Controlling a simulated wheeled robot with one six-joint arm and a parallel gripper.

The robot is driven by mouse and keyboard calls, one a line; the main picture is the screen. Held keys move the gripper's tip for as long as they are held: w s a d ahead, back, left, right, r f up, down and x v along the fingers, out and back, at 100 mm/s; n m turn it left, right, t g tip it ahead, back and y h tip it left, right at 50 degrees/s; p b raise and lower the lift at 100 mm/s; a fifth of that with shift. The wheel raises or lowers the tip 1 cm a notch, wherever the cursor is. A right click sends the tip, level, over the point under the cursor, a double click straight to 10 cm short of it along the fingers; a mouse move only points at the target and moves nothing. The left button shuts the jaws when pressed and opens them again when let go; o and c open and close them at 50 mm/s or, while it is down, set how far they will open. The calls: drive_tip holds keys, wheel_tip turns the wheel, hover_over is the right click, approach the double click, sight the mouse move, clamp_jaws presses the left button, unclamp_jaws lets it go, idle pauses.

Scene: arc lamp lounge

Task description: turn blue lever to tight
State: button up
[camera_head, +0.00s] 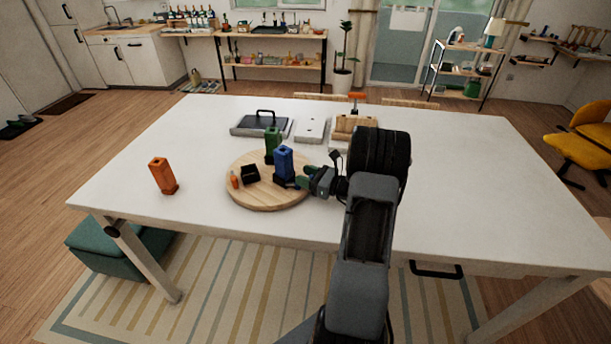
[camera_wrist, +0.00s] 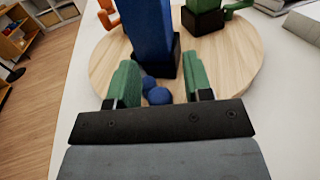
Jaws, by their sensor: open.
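A tall blue block (camera_head: 284,159) stands upright on a black base on the round wooden board (camera_head: 252,201). In the wrist view the blue block (camera_wrist: 148,30) rises just ahead of my gripper (camera_wrist: 160,62). A blue lever (camera_wrist: 157,95) with rounded blue ends shows low between my two green fingers, in front of the block's black base. In the head view my gripper (camera_head: 306,178) is right of the blue block, and the lever is hidden. No tight mark is readable.
A green block (camera_head: 272,143) stands behind the blue one on the board. A black open box (camera_head: 250,174) and a small orange piece (camera_head: 234,180) sit left. A larger orange block (camera_head: 161,174) stands on the white table (camera_head: 440,180). Trays (camera_head: 310,130) lie behind.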

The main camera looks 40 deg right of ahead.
clamp_jaws()
idle(0.5)
drive_tip(key=shift+h, duration=0.3)
drive_tip(key=m+h+b, duration=0.1)
drive_tip(key=h, duration=0.1)
drive_tip(key=m+t+h+b, duration=0.1)
drive_tip(key=m+h, duration=0.1)
drive_tip(key=s+m+t+h, duration=0.1)
drive_tip(key=h, duration=0.1)
drive_tip(key=shift+a+f+b, duration=0.15)
drive_tip(key=shift+a+b, duration=0.2)
drive_tip(key=shift+b, duration=0.05)
drive_tip(key=shift+s+a+m+h+b, duration=0.15)
drive_tip(key=shift+m+h+b, duration=0.65)
drive_tip(key=shift+h, duration=0.55)
drive_tip(key=shift+s+a+m+h+b, duration=0.1)
drive_tip(key=shift+m+h+b, duration=0.45)
drive_tip(key=shift+m+h, duration=0.65)
drive_tip(key=shift+r+h, duration=0.2)
drive_tip(key=shift+h, duration=0.05)
